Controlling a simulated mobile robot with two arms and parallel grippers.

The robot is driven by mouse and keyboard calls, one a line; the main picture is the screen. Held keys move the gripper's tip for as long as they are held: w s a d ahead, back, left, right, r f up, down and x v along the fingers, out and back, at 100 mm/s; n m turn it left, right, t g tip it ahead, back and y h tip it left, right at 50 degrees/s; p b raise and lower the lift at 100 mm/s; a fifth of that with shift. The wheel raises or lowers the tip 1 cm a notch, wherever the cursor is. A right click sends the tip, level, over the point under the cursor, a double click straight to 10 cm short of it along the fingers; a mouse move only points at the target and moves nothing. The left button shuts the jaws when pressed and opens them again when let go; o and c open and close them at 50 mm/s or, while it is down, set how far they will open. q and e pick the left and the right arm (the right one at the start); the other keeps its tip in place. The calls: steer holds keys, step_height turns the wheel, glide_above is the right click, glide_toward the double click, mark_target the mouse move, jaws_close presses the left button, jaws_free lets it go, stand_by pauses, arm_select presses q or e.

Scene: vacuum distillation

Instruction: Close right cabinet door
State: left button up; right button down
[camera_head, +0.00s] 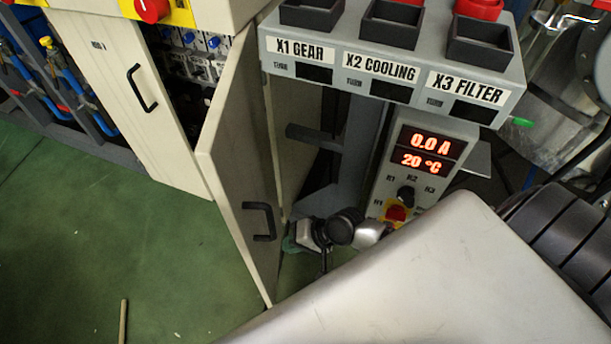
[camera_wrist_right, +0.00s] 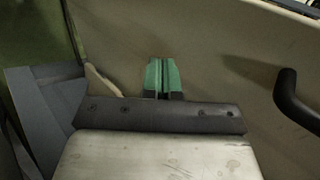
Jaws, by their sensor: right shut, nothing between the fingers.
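The right cabinet door (camera_head: 232,190) is beige and stands open, swung out from the cabinet, with a black bar handle (camera_head: 262,222) on its face. The left door (camera_head: 120,100) looks closed. My right gripper (camera_head: 291,243) is at the door's right side, beside the handle, and partly hidden in the head view. In the right wrist view its green fingers (camera_wrist_right: 165,78) are together and empty, close to a beige panel, with a black handle (camera_wrist_right: 298,102) to the right. I cannot tell whether they touch the panel. My left gripper is not in view.
A grey control box (camera_head: 390,75) labelled X1 GEAR, X2 COOLING and X3 FILTER overhangs to the right. A display unit (camera_head: 425,165) sits below it. Blue-handled valves (camera_head: 65,90) stand at the far left. The green floor (camera_head: 120,240) left of the door is mostly clear.

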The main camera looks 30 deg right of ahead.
mark_target(262, 248)
steer(key=shift+w+a+f, duration=0.2)
steer(key=shift+w+a, duration=0.3)
steer(key=shift+a, duration=0.2)
steer(key=shift+w+a+f, duration=0.15)
steer(key=shift+w+a, duration=0.3)
steer(key=shift+a, duration=0.3)
steer(key=shift+w+a+f, duration=0.2)
steer(key=shift+w+a, duration=0.3)
steer(key=shift+a, duration=0.2)
